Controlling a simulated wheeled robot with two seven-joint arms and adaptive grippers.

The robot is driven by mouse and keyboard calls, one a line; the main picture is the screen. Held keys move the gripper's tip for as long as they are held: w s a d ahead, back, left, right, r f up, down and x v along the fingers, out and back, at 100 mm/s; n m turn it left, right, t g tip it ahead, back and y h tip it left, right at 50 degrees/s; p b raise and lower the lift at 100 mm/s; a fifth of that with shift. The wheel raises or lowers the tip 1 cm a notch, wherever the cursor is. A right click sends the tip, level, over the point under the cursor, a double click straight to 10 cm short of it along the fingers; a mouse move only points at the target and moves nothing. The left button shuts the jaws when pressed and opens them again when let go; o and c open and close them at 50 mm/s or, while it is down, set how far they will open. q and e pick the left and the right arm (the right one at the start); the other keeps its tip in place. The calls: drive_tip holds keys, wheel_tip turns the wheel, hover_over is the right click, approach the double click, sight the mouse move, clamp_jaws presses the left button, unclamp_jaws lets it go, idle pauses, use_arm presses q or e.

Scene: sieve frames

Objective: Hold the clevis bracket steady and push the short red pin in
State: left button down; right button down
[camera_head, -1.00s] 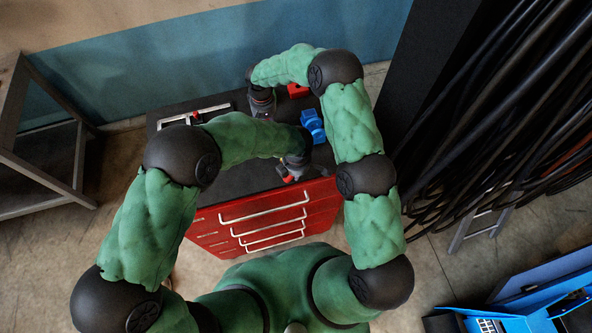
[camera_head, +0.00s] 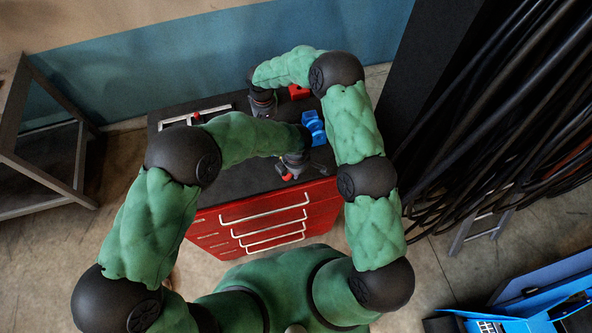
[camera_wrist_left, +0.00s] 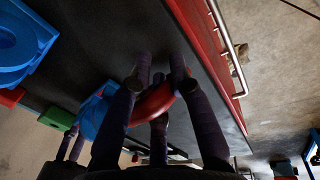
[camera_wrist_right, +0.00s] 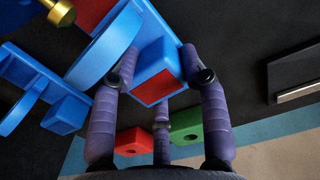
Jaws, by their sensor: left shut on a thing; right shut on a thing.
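My left gripper (camera_head: 289,172) is over the front of the dark bench top and shut on a small curved red piece, seen between its fingers in the left wrist view (camera_wrist_left: 155,103). It looks like the red pin, but its far end is hidden. My right gripper (camera_head: 263,110) is farther back, shut on a blue block with a red face (camera_wrist_right: 155,72), which looks like the clevis bracket. A blue ring-shaped part (camera_wrist_right: 108,45) shows beside that block. In the left wrist view blue shows just behind my left fingers (camera_wrist_left: 95,112); I cannot tell whether it touches the red piece.
Another blue part (camera_head: 313,128) stands at the bench's right, with a red block (camera_head: 299,92) behind it. A gold pin (camera_wrist_right: 60,12) and a green block (camera_wrist_right: 187,128) show in the right wrist view. A metal-railed tray (camera_head: 195,114) lies back left. Red drawers (camera_head: 265,220) face me.

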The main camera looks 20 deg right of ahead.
use_arm(q)
drive_tip(key=shift+w+a+r, duration=0.1)
drive_tip(key=shift+w+a, duration=0.05)
drive_tip(key=shift+w, duration=0.95)
drive_tip(key=shift+w+a, duration=0.1)
drive_tip(key=shift+w, duration=0.95)
idle(0.3)
drive_tip(key=c, duration=1.1)
unclamp_jaws()
drive_tip(key=shift+o, duration=0.2)
drive_tip(key=shift+s+r, duration=0.15)
drive_tip(key=shift+r, duration=1.1)
drive_tip(key=shift+s+r, duration=0.2)
drive_tip(key=shift+r, duration=1)
drive_tip(key=shift+s+r, duration=0.15)
drive_tip(key=shift+r, duration=1.1)
